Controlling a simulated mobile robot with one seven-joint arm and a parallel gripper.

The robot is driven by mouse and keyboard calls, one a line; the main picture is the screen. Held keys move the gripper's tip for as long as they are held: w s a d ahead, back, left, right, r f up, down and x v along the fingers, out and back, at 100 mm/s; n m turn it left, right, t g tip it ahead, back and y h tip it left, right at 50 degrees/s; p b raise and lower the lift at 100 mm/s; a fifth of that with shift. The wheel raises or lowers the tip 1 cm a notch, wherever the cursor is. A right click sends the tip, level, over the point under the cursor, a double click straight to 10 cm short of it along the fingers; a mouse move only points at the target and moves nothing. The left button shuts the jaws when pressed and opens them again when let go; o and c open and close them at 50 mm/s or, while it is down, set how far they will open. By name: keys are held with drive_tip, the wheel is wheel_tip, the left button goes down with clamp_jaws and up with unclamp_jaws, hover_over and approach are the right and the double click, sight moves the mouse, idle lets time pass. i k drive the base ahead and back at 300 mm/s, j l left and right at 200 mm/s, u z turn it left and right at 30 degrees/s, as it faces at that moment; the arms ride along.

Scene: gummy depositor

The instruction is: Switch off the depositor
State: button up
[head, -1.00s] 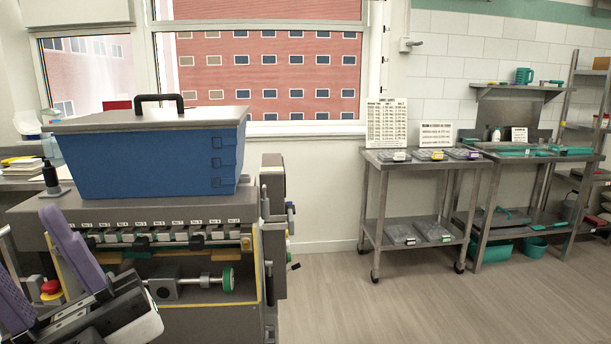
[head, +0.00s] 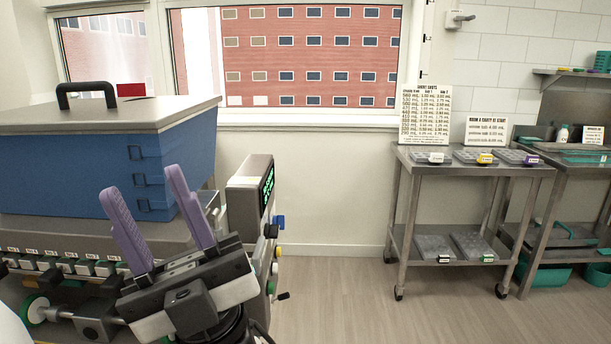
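The depositor is the large machine at the left of the head view, with a blue hopper (head: 90,178) under a grey lid and a black handle. Its control box (head: 250,190) stands at its right end, with a lit green display on the side. Several knobs (head: 272,231) in blue, black, yellow and green stick out of that side, seen edge-on; their labels cannot be read. My gripper (head: 150,212) has two purple fingers, spread apart and empty, pointing up in front of the hopper, left of the control box.
A steel cart (head: 470,165) with trays and printed signs stands against the wall to the right. A steel bench (head: 585,165) with teal items stands beyond it. The floor (head: 345,300) between the depositor and the cart is clear.

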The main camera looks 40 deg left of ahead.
sight(284, 295)
drive_tip(key=i+u, duration=0.1)
drive_tip(key=i, duration=0.5)
drive_tip(key=i+l+u, duration=0.15)
drive_tip(key=i, duration=0.45)
drive_tip(key=i+j+z, duration=0.15)
drive_tip(key=i, duration=0.4)
drive_tip(key=i+j+z, duration=0.15)
drive_tip(key=i, duration=0.45)
drive_tip(key=i+l+z, duration=0.15)
drive_tip(key=i+z, duration=0.65)
drive_tip(key=u, duration=0.4)
drive_tip(key=i+u, duration=0.15)
drive_tip(key=u, duration=3.25)
drive_tip(key=i+u, duration=0.2)
drive_tip(key=u, duration=0.15)
drive_tip(key=i+u, duration=0.35)
drive_tip(key=k, duration=0.2)
